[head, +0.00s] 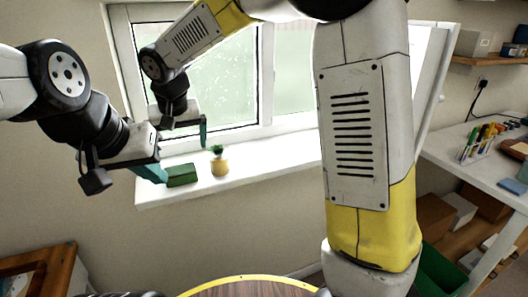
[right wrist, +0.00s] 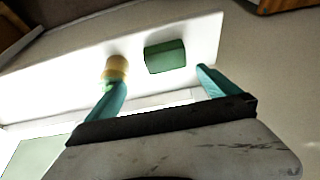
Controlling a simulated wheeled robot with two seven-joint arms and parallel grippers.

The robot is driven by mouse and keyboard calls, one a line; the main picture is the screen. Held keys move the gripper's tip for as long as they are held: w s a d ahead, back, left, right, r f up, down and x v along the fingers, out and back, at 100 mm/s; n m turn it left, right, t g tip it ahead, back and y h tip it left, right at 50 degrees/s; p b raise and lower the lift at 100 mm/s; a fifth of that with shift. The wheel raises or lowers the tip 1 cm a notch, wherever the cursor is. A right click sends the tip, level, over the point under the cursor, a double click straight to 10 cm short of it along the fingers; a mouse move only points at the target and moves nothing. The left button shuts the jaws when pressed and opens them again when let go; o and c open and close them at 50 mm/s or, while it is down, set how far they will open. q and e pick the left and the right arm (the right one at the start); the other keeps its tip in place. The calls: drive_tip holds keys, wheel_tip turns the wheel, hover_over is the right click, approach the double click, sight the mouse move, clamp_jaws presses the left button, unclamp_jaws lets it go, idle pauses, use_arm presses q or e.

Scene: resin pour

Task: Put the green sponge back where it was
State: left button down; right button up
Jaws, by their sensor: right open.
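The green sponge (head: 181,175) lies on the white window sill, left of a small potted plant; it also shows in the right wrist view (right wrist: 165,56). In that view nothing grips it, and it lies beyond the gap between my right fingers. My right gripper (head: 181,136) is open and empty, above the sill near the sponge; its teal fingers stand wide apart in the right wrist view (right wrist: 160,88). My left gripper (head: 150,172) is lower, just left of the sponge in the head view. Its fingers overlap there, so its opening is hidden.
The yellow plant pot (head: 220,167) stands close to the sponge on the window sill (head: 270,163). The window (head: 240,85) is behind. A desk (head: 450,150) with a pen holder (head: 480,145) and a blue item (head: 513,186) is at right. The sill right of the pot is clear.

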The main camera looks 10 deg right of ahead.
drive_tip(key=s+d+r+m, duration=0.1)
drive_tip(key=s+d+r, duration=0.25)
drive_tip(key=d, duration=0.55)
drive_tip(key=s+d+r, duration=0.2)
drive_tip(key=s+d, duration=0.2)
drive_tip(key=d, duration=0.5)
drive_tip(key=s+d+f+m+t+y, duration=0.1)
drive_tip(key=s+d, duration=0.9)
drive_tip(key=s, duration=0.2)
drive_tip(key=shift+f+m+t, duration=0.25)
drive_tip(key=shift+m+t, duration=0.05)
drive_tip(key=shift+t, duration=0.1)
